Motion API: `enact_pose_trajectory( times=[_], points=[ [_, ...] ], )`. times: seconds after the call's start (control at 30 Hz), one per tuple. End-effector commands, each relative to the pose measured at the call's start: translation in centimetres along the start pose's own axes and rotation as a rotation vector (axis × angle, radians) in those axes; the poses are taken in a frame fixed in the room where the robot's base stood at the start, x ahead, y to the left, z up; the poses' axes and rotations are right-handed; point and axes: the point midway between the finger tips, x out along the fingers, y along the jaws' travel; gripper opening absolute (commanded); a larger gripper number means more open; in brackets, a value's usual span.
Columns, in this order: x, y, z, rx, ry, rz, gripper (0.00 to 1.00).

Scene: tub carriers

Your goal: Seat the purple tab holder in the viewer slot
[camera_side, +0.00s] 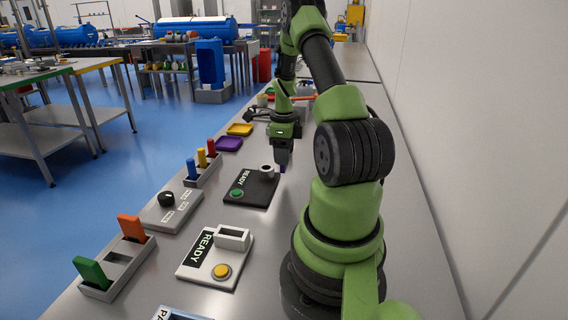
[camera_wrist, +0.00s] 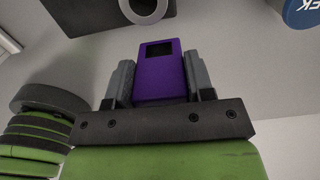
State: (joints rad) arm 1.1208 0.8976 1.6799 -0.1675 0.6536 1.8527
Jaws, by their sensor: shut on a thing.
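My gripper (camera_side: 282,154) points down at the right edge of the black READY panel (camera_side: 243,196). It is shut on the purple tab holder (camera_wrist: 165,82), which stands between the two fingers with a dark window in its face. In the side view only a small purple bit (camera_side: 282,169) shows below the fingers. The black panel has a white round ring (camera_side: 266,168) and a green button; in the wrist view the ring (camera_wrist: 146,8) is ahead of the holder and apart from it. A white READY panel (camera_side: 194,268) carries a white box with a rectangular opening (camera_side: 233,237) and a yellow button.
A grey rack (camera_side: 131,257) holds green and orange tabs with an open middle place. Another rack (camera_side: 205,174) holds blue, yellow and red tabs. A grey knob box (camera_side: 170,212), purple tray (camera_side: 229,144) and yellow tray (camera_side: 240,130) stand nearby. A blue round object (camera_wrist: 300,12) shows in the wrist view.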

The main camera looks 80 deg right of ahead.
Motion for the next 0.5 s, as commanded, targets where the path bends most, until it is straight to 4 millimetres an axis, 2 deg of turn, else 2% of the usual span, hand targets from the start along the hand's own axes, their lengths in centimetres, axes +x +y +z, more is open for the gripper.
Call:
enact_pose_trajectory(
  times=[0.1,0.23,0.33,0.5],
  points=[
    [-2.7,-0.1,0.0,-0.001,-0.002,-0.006,0.21],
    [-4.8,-0.1,0.0,-0.001,-0.002,-0.005,0.21],
    [-5.8,0.0,0.0,0.0,-0.001,-0.003,0.21],
    [-6.3,0.3,0.4,-0.035,0.0,0.0,0.21]
  ],
)
